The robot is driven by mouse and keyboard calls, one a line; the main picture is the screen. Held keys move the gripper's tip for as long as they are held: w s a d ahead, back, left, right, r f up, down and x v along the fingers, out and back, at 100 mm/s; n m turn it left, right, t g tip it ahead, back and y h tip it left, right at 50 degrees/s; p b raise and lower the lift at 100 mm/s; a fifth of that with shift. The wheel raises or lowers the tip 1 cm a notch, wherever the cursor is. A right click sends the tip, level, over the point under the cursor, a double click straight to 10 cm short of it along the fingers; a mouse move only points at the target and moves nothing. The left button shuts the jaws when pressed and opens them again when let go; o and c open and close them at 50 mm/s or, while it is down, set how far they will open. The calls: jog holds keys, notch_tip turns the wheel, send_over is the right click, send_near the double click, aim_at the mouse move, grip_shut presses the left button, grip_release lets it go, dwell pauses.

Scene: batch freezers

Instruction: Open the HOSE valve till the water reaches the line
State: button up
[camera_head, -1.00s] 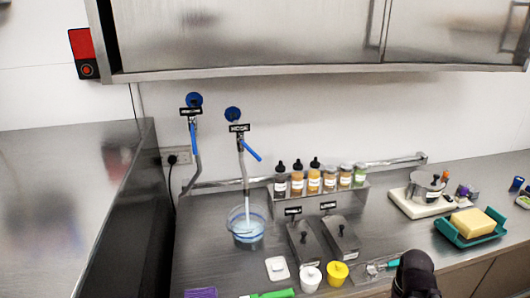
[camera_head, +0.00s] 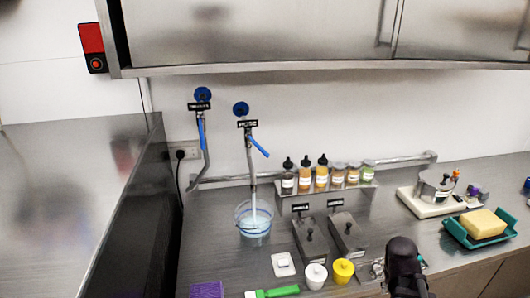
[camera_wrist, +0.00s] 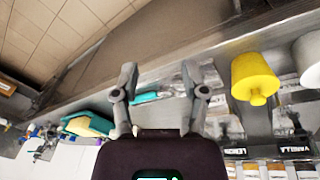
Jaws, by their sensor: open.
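The HOSE valve's blue lever (camera_head: 258,146) sticks out slanting down to the right, just below its HOSE label (camera_head: 247,124) on the back wall. Its pipe runs down to a clear container (camera_head: 240,224) with a blue band near the rim. A pale stream seems to fall into bluish water there. The exact level against the line is too small to tell. My gripper (camera_wrist: 158,78) is open and empty in the wrist view, over the counter's front. It is far from the valve; in the head view only my dark arm shows, at lower right.
A second tap with a blue lever (camera_head: 201,134) hanging down is left of the HOSE valve. Several bottles (camera_head: 322,172) stand on a shelf right of the container. Metal bins (camera_head: 347,235), a white cup (camera_head: 316,276) and a yellow cup (camera_head: 343,271) stand nearer. Yellow block on teal tray (camera_head: 455,238) at right.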

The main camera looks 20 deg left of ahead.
jog(key=w+a+r+t+h, duration=0.35)
jog(key=w+a, duration=0.25)
jog(key=w, duration=0.3)
jog(key=n+t+y+p, duration=0.4)
jog(key=n+t+y, duration=0.5)
jog(key=n+t, duration=0.3)
send_near(264, 153)
jog(key=s+m, duration=0.1)
jog(key=s, duration=0.2)
jog(key=shift+d+f+t, duration=0.2)
jog(key=shift+d+t, duration=0.05)
jog(key=shift+t, duration=0.1)
jog(key=x, duration=1.4)
jog(key=shift+s+a, duration=0.1)
jog(key=shift+a, duration=0.05)
jog(key=shift+s, duration=0.1)
grip_shut()
